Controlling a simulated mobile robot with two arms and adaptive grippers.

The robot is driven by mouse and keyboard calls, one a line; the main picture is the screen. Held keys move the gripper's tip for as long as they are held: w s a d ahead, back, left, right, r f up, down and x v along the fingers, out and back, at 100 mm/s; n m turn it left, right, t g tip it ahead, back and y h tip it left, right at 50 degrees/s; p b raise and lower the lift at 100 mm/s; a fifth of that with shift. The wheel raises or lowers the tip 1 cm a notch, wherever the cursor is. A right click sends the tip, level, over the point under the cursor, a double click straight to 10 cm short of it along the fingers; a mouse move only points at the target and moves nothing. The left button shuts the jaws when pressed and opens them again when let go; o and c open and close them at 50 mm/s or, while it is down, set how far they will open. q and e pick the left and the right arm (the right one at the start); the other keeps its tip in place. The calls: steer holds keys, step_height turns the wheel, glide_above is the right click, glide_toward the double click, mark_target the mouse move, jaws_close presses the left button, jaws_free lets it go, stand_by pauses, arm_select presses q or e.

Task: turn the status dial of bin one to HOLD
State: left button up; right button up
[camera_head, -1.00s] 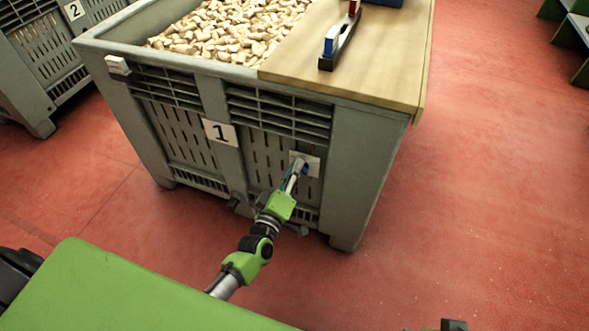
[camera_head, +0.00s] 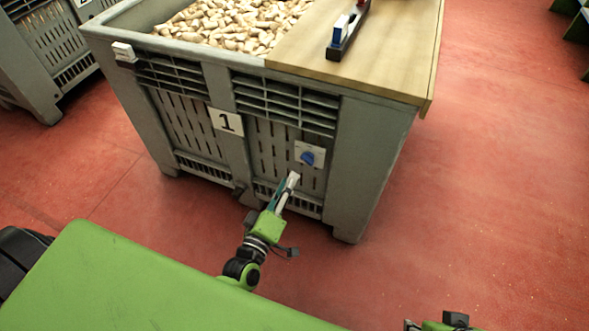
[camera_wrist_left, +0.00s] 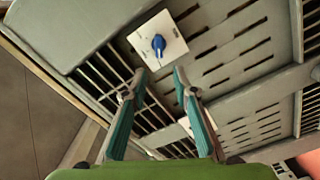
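The grey bin one (camera_head: 365,150) carries a "1" label (camera_head: 227,122) on its slatted front. Its status dial is a blue knob (camera_head: 307,158) on a white square plate (camera_head: 318,150), right of the label. In the left wrist view the blue knob (camera_wrist_left: 158,45) sits beyond the fingertips, apart from them; the plate's markings are too small to read. My left gripper (camera_head: 292,178) is just below the dial in the head view. The left wrist view shows its two fingers (camera_wrist_left: 160,75) apart with nothing between them. My right gripper (camera_head: 445,322) is cut off at the bottom right edge.
Pale cork stoppers (camera_head: 235,22) fill bin one's open part. A wooden board (camera_head: 390,50) covers its right side and bears a dark holder (camera_head: 345,38) with a blue-and-white item. Another grey bin (camera_head: 45,95) stands left. The red floor (camera_head: 490,190) at right is clear.

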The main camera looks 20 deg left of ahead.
arm_select(q)
steer(key=shift+s, duration=1.45)
